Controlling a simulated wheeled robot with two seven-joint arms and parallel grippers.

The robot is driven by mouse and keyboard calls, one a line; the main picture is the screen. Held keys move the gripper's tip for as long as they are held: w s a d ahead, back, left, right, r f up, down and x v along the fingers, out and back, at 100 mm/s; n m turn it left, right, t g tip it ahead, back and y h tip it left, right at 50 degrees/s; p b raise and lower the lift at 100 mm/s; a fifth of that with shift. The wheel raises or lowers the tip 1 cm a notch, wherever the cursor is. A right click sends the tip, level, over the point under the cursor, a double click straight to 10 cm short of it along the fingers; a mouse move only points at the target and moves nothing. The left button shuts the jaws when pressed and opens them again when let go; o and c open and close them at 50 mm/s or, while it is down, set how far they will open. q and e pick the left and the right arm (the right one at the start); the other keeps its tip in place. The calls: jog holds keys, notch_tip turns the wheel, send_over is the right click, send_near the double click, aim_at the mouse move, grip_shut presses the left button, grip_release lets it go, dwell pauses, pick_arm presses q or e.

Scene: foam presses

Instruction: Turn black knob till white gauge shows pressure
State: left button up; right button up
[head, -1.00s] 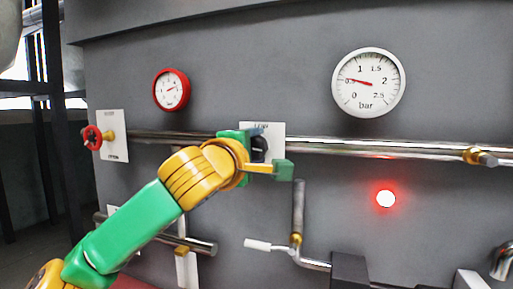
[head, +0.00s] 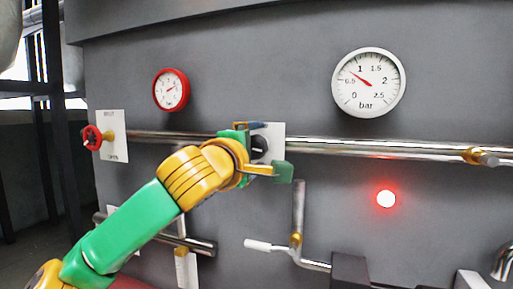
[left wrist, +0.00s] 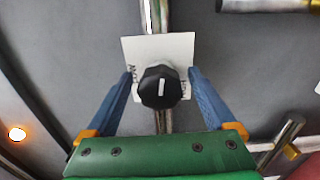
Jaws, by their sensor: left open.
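The black knob (head: 260,147) sits on a white plate on the grey panel, partly hidden by my left gripper (head: 266,149) in the head view. In the left wrist view the knob (left wrist: 161,88) lies between the two blue fingers of my left gripper (left wrist: 160,74). The fingers are open, one on each side, with small gaps visible beside the knob. My right gripper is not in view.
A red-rimmed gauge (head: 171,90) hangs at the upper left. A red valve wheel (head: 92,137) is at the left. A steel pipe (head: 400,150) crosses the panel. A red lamp (head: 386,198) glows at the right. A white-handled lever (head: 258,245) sits below the knob.

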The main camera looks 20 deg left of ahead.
aim_at(253, 150)
pick_arm(q)
jog(key=s+b, duration=0.3)
jog(key=s, duration=0.3)
jog(key=shift+s+a+f, duration=0.1)
jog(key=shift+s+f, duration=0.05)
jog(key=shift+s, duration=0.4)
jog(key=shift+w, duration=0.1)
